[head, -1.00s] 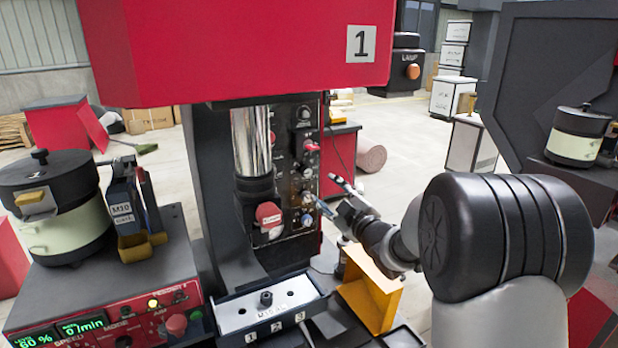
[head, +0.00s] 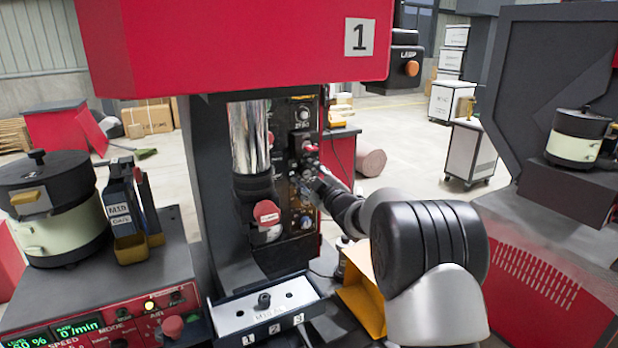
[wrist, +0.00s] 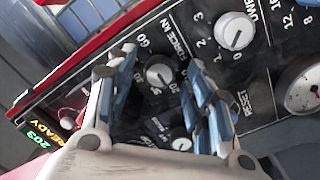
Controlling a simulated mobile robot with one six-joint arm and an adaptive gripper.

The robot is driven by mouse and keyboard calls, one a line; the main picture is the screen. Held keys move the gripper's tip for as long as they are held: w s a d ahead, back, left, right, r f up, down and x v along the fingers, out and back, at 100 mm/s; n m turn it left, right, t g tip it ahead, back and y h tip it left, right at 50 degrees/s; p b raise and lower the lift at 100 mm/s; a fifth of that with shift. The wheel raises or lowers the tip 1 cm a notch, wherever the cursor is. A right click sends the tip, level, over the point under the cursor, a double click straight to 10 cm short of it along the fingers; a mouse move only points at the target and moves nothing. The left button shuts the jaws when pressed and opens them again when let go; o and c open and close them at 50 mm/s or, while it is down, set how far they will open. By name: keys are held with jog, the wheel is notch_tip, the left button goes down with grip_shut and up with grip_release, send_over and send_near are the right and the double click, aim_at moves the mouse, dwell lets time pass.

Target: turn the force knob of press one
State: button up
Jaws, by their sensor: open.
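Press one (head: 240,40) is the red machine with the "1" plate; its dark control panel (head: 303,118) is on the column's right side. In the wrist view the force knob (wrist: 159,73), grey with a dark rim and marked FORCE KN, shows between the two fingers of my gripper (wrist: 162,62). The fingers are open, one on each side of it. I cannot tell whether they touch it. In the head view my gripper (head: 318,183) is at the panel's lower half, and I cannot make out the force knob there.
A white knob (wrist: 234,31), a gauge (wrist: 303,92) and a RESET label lie right of my fingers; another small knob (wrist: 181,143) is below. A red button (head: 267,213) sits on the press front. A yellow chute (head: 362,290) stands below my arm.

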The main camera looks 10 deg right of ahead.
jog(key=shift+c, duration=0.4)
jog(key=c, duration=1)
jog(key=shift+r+m+p, duration=0.1)
jog(key=shift+m+p, duration=0.2)
jog(key=shift+p, duration=0.1)
jog(key=m+p, duration=0.3)
jog(key=m, duration=0.1)
jog(key=shift+r+p, duration=0.1)
jog(key=shift+p, duration=0.2)
jog(key=shift+d+m+p, duration=0.1)
jog(key=shift+m+p, duration=1.1)
jog(key=shift+m, duration=0.8)
